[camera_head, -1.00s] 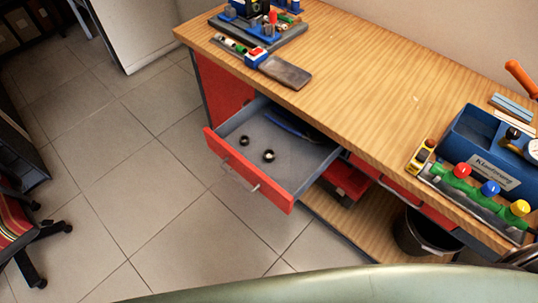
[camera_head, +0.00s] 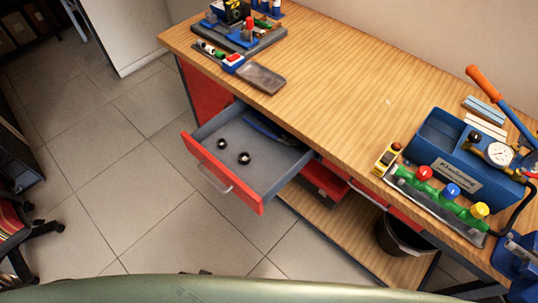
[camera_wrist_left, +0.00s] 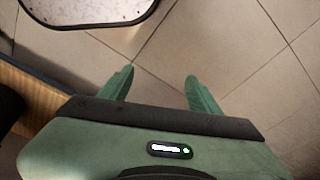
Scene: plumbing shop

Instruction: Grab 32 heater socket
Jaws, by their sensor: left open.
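Two small dark ring-shaped pieces lie in the open red drawer (camera_head: 197,160) of the workbench in the head view. One ring (camera_head: 244,158) is nearer the middle of the drawer, and the other ring (camera_head: 221,144) is closer to its left side. They look like heater sockets, but their sizes cannot be read. A blue-handled tool (camera_head: 268,130) lies at the drawer's back. My left gripper (camera_wrist_left: 160,82) is open and empty over the tiled floor in the left wrist view. My right gripper is not in view.
The wooden workbench top (camera_head: 330,100) has a clear middle. A blue case with a gauge (camera_head: 455,165) and a valve rack (camera_head: 440,200) stand at its right. A black bin (camera_head: 400,240) is below. Open tiled floor (camera_head: 150,215) lies before the drawer.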

